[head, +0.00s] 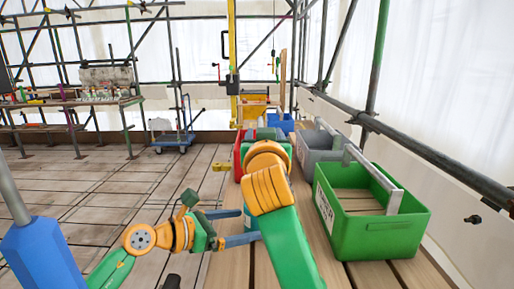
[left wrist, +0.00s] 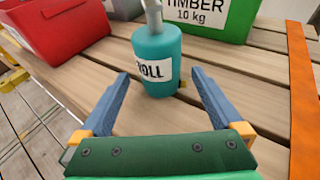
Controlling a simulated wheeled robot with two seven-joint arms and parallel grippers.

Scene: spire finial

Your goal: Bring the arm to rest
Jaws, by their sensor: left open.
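My left gripper (head: 246,226) reaches in from the left, low over the near edge of the plank bench. Its two blue fingers are spread and empty. In the left wrist view the open gripper (left wrist: 160,80) faces a teal bottle (left wrist: 157,58) with a white label reading "ROLL" and a grey neck. The bottle stands upright on the planks, just beyond and between the fingertips, apart from both. In the head view my green and orange arm link hides most of that spot. My right gripper is not in view.
A green crate (head: 378,236) stands on the bench (head: 325,262) at right, with a grey crate (head: 318,143) behind it. A red bin (left wrist: 62,30) stands left of the bottle. A blue trolley (head: 173,140) and a cluttered table (head: 75,103) are farther back. The plank floor at left is clear.

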